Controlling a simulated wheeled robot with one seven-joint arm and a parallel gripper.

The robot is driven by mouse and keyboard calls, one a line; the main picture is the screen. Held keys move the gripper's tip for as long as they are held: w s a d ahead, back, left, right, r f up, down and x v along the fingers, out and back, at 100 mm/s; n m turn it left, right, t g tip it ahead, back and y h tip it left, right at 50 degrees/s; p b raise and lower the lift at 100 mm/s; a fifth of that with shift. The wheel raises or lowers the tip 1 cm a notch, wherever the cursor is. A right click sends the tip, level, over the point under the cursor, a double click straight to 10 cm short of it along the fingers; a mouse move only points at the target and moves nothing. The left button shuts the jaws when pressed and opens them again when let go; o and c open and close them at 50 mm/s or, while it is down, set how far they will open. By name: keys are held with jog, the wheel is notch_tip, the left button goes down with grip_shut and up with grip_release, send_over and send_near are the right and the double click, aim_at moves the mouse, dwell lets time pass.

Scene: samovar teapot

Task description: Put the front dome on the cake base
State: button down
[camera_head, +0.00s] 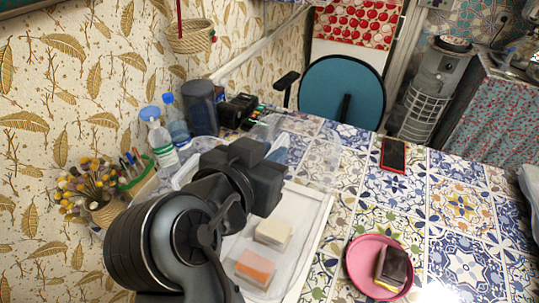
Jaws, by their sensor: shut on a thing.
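My gripper (266,188), dark and seen from behind, is over the far part of a white tray. A clear, faint dome (318,163) shows just past and to the right of it, above the tiled table. My gripper is shut on this dome, but its own body hides the grip. A pink round plate (356,283) with a dark-topped cake slice (393,267) stands at the front right, apart from the gripper. The white tray (319,216) holds a cream block (272,234) and an orange-topped block (255,268). I cannot tell which is the cake base.
A red-edged phone (394,155) lies on the tiled table (456,205). Bottles (160,143), a dark cylinder (201,107) and a pen holder (134,175) stand along the left wall. A blue chair (341,92) is behind. The table's right middle is clear.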

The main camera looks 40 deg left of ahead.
notch_tip(320, 180, down, 13)
jog(key=b, duration=0.9)
jog(key=shift+r, duration=0.15)
jog(key=shift+f, duration=0.5)
dwell(1.2)
jog(key=c, duration=1)
grip_release()
jog(key=v, duration=0.7)
jog(key=shift+s+d+b, duration=0.2)
jog(key=shift+s+b, duration=0.1)
jog(key=shift+s, duration=0.05)
